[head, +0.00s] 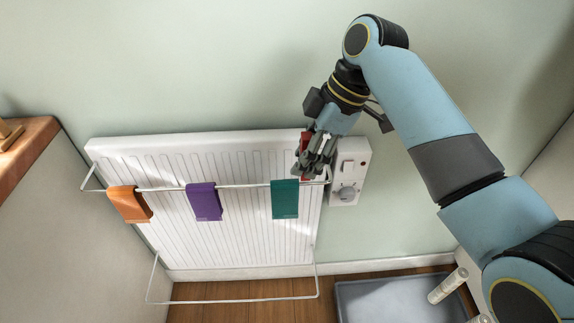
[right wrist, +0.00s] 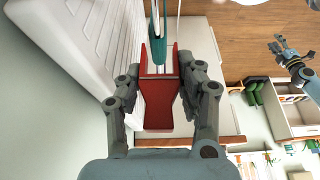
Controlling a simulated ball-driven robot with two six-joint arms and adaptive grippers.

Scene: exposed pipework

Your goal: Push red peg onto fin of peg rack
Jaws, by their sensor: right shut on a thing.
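The red peg (right wrist: 158,105) is held between the two fingers of my right gripper (right wrist: 160,82), which is shut on it. In the right wrist view its two prongs point up the picture toward the white bars and a teal piece. In the head view my right gripper (head: 316,165) is at the right end of the white rail, and only slivers of red show behind the fingers. I cannot tell whether the peg touches the rail. The ribbed white panel (head: 230,235) carries the rail. My left gripper (right wrist: 284,48) shows small in the right wrist view; its opening is unclear.
Orange (head: 130,204), purple (head: 204,201) and teal (head: 285,199) pieces hang on the rail left of my right gripper. A white control box (head: 349,165) with a knob is on the wall just right of it. A grey tray (head: 385,300) lies on the floor.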

